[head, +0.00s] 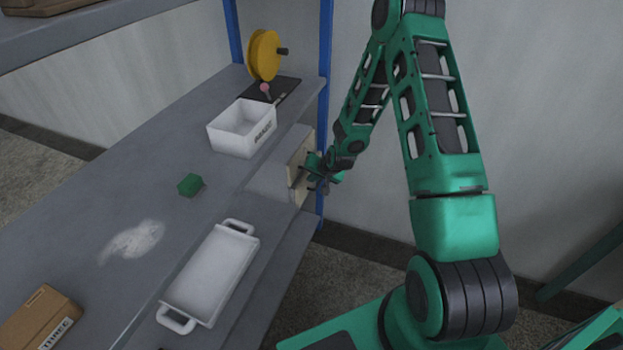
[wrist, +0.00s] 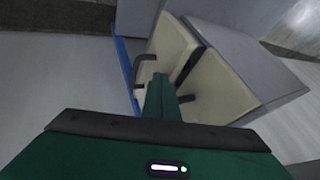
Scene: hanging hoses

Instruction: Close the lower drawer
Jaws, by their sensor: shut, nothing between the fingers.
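A grey drawer unit (head: 270,181) with cream fronts stands at the shelf's right edge, beside the blue post. In the wrist view two cream drawer fronts show, one farther (wrist: 174,42) and one nearer (wrist: 225,92), each with a dark bar handle. I cannot tell for certain which is the lower drawer or how far it stands out. My gripper (head: 318,174) is at the fronts, its fingers shut and empty. In the wrist view the green fingertips (wrist: 161,88) lie between the two handles. Whether they touch a front is unclear. My gripper hides part of the fronts in the head view.
A white bin (head: 228,138) stands behind the drawer unit, and a white tray (head: 212,272) lies in front of it. A green block (head: 190,185) and a cardboard box (head: 38,320) are farther left. A yellow reel (head: 264,55) stands at the back. A blue post (head: 325,70) rises close to my gripper.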

